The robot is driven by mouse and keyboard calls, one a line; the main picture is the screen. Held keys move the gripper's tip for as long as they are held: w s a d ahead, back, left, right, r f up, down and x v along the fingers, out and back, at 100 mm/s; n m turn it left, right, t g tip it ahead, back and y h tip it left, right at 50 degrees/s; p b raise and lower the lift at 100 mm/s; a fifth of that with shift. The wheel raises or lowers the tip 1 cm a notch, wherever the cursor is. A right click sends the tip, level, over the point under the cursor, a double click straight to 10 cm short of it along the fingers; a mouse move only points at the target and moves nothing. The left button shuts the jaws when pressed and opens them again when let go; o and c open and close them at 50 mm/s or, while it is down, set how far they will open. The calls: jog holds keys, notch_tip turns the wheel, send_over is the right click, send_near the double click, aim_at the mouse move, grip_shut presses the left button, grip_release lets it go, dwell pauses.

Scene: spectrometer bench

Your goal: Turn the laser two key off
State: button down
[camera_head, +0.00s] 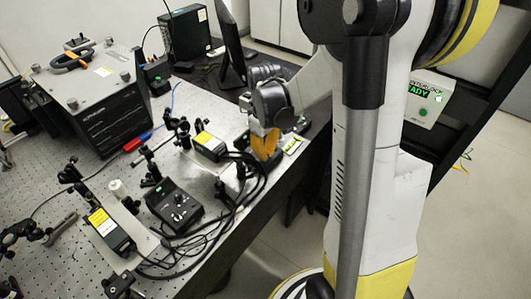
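My gripper (264,145), with orange fingers, points down near the right edge of the perforated bench, just right of a black box with a yellow label (207,145). I cannot tell whether its fingers are open or shut. A second black box with a yellow label (110,231) lies at the front left. A black control box with knobs (174,206) sits between them, left of and apart from my gripper. A small dark unit with a pale, greenish label (293,145) shows partly behind my gripper. No key can be made out, and I cannot tell which laser is number two.
A large dark instrument (100,105) stands at the back left. Black cables (235,205) loop across the bench between the boxes. Several optics mounts (150,160) stand around them. A monitor (230,42) stands behind. A panel reading READY (426,103) is at right.

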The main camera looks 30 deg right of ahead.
dwell(0.3)
jog(key=c, duration=1.6)
grip_release()
jog(key=shift+r, duration=0.1)
notch_tip(320, 180, up, 12)
